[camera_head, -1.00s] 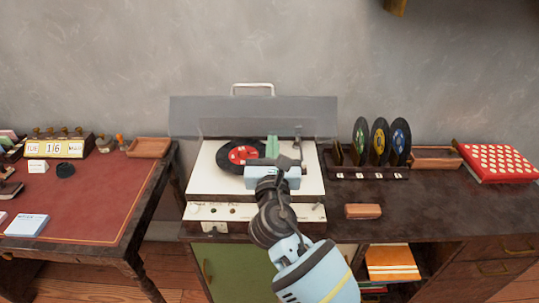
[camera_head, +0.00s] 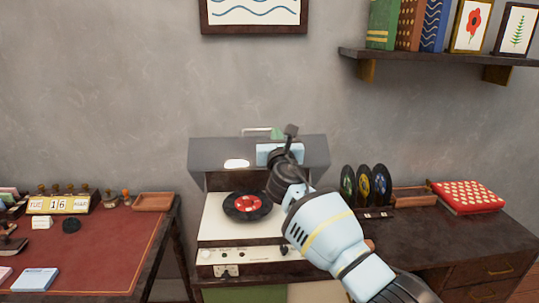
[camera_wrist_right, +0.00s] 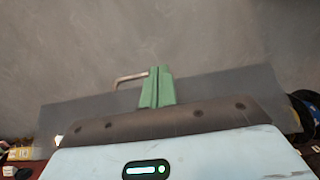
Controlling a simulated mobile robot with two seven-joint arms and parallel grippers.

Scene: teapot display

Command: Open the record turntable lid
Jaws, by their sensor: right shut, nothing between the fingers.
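The record turntable (camera_head: 212,222) is a cream box with a front knob panel on a dark cabinet. A black record with a red label (camera_head: 246,206) lies on it. Its grey see-through lid (camera_head: 215,152) stands raised at the back, with a metal handle (camera_head: 256,130) on its top edge. My right gripper (camera_head: 277,132) has green fingers and reaches up in front of the lid, near the handle. In the right wrist view the green fingers (camera_wrist_right: 157,87) are together and empty, just right of the handle (camera_wrist_right: 130,78). My left gripper is not in view.
Several upright records (camera_head: 365,186) and a red polka-dot box (camera_head: 468,196) stand to the right. A desk with a red top (camera_head: 110,245) is to the left. A shelf (camera_head: 440,62) with books and a framed picture (camera_head: 254,12) hang on the wall above.

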